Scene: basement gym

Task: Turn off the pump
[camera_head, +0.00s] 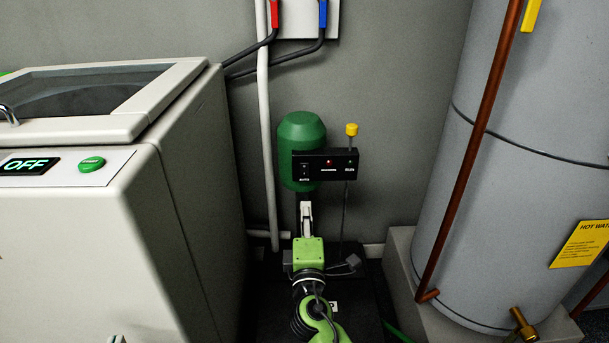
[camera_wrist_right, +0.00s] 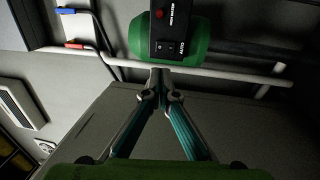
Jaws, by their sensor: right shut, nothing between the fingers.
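The pump is a green rounded body (camera_head: 301,130) against the back wall, with a black control box (camera_head: 335,168) on its front. In the right wrist view the switch (camera_wrist_right: 165,46) is just beyond my fingertips. My right gripper (camera_head: 306,205) is shut and empty, just below the box's left end; contact cannot be told. A small pale tip at the bottom left edge seems to be my left gripper (camera_head: 117,339); its fingers are cut off.
A white pipe (camera_head: 263,120) runs beside the pump. A yellow-capped rod (camera_head: 351,130) rises at the box's right. A grey water tank (camera_head: 510,180) stands right.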

